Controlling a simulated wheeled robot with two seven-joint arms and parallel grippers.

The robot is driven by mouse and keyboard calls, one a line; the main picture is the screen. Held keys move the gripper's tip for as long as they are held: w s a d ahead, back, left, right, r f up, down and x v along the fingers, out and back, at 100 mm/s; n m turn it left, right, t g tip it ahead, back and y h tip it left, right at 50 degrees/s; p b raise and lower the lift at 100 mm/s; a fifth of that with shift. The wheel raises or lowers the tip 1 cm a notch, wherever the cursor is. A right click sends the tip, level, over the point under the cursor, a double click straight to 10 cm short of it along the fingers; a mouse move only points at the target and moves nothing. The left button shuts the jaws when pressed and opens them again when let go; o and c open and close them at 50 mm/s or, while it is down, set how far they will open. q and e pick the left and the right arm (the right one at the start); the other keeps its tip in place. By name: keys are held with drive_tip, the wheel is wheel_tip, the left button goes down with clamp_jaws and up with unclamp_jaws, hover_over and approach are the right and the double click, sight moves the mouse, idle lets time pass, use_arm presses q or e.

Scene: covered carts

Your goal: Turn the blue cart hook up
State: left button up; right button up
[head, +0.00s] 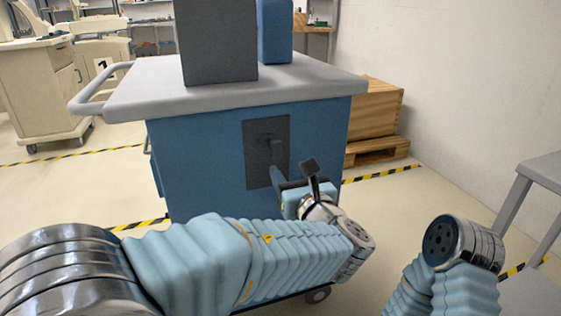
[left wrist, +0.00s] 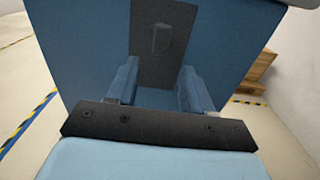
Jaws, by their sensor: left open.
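The blue cart (head: 200,160) has a grey top and a dark plate (head: 257,160) on its side. A dark hook (head: 276,150) sticks out from the plate. In the left wrist view the hook (left wrist: 160,38) shows as a small upright bar on the plate. I cannot tell clearly which way its tip points. My left gripper (head: 278,174) is open, in front of the plate and close below the hook. In the left wrist view its two blue fingers (left wrist: 158,68) are apart with nothing between them. The hook lies ahead of the gap, apart from the fingers. My right gripper is not in view.
A dark grey box (head: 216,40) and a blue box (head: 275,30) stand on the cart top. A handle (head: 88,95) is at its left. Wooden crates (head: 372,115) stand behind right, by the wall. A grey stand (head: 535,200) is at far right. Another cart (head: 38,95) stands left.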

use_arm(q)
drive_tip(key=v, duration=0.3)
drive_tip(key=shift+f, duration=0.1)
drive_tip(key=s+a+f+n+g+h, duration=0.1)
drive_tip(key=a+f+n+g, duration=0.2)
drive_tip(key=f, duration=0.7)
drive_tip(key=s+a+f+n+g, duration=0.15)
drive_tip(key=a+f+g, duration=0.3)
drive_tip(key=f, duration=0.65)
drive_tip(key=a+f+n+g+h, duration=0.1)
drive_tip(key=a+f+n+g, duration=0.3)
drive_tip(key=f, duration=0.6)
drive_tip(key=s+a+f+n+g+h, duration=0.2)
drive_tip(key=s+f+n+h, duration=0.2)
drive_tip(key=s+f+n, duration=0.4)
drive_tip(key=s+a+f+n+g+h+p, duration=0.1)
drive_tip(key=s+a+f+n+g+h, duration=0.1)
drive_tip(key=s+f+n, duration=0.6)
wheel_tip(320, 180, down, 4)
drive_tip(key=n+g+h, duration=0.1)
drive_tip(key=n, duration=0.8)
drive_tip(key=shift+n+h, duration=0.35)
drive_tip(key=shift+h, duration=0.05)
